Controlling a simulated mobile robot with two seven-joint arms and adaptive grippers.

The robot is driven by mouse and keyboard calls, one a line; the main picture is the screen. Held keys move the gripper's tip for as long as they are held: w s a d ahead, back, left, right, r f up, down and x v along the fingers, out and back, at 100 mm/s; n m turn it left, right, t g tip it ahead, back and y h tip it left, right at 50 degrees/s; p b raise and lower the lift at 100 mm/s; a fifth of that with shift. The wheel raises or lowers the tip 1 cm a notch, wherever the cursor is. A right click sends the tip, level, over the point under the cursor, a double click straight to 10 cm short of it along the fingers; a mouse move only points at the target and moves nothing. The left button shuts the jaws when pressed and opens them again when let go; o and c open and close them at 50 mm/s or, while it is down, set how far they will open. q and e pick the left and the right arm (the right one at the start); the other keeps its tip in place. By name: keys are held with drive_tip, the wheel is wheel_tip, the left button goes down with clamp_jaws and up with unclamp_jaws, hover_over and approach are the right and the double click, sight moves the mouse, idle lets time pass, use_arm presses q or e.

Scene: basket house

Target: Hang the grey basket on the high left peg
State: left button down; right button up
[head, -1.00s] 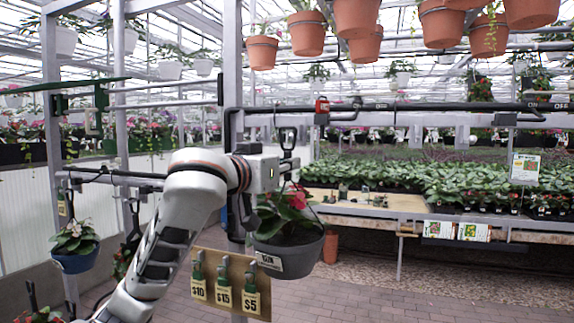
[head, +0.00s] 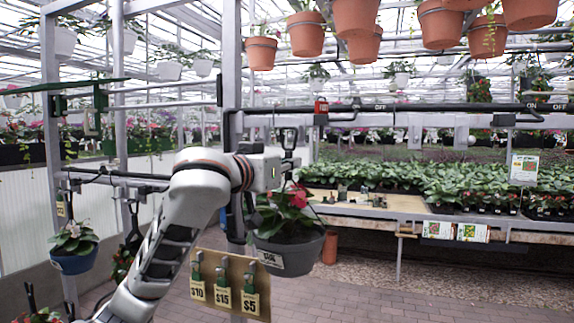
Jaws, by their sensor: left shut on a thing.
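The grey basket (head: 295,256) hangs in the middle of the head view, with green leaves, red flowers and a white label. It is in the air, in front of the brick floor. My left gripper (head: 287,163) is above it, shut on the basket's hanger. The dark hook (head: 288,138) of the hanger rises above the fingers. The fingertips are partly hidden by my wrist. On the left stands a metal rack with a high bar (head: 160,104); I cannot tell which part is the high left peg. My right gripper is not in view.
A blue basket (head: 75,263) hangs at the left from a lower bar. A grey post (head: 232,60) rises just left of my gripper. A price board (head: 232,270) is below my arm. Terracotta pots (head: 307,38) hang overhead. Plant tables (head: 400,203) stand at the right.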

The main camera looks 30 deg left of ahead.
use_arm(q)
drive_tip(key=shift+w+a+r, duration=0.1)
drive_tip(key=shift+w+a, duration=0.05)
drive_tip(key=shift+w, duration=0.4)
drive_tip(key=shift+w+a+r, duration=0.1)
drive_tip(key=shift+w+a, duration=0.05)
drive_tip(key=shift+w, duration=0.35)
drive_tip(key=shift+w, duration=0.2)
drive_tip(key=shift+w+a, duration=0.15)
drive_tip(key=shift+w, duration=0.4)
drive_tip(key=shift+f, duration=0.1)
drive_tip(key=shift+w+f, duration=0.1)
drive_tip(key=shift+f, duration=0.1)
idle(0.3)
drive_tip(key=shift+f, duration=0.5)
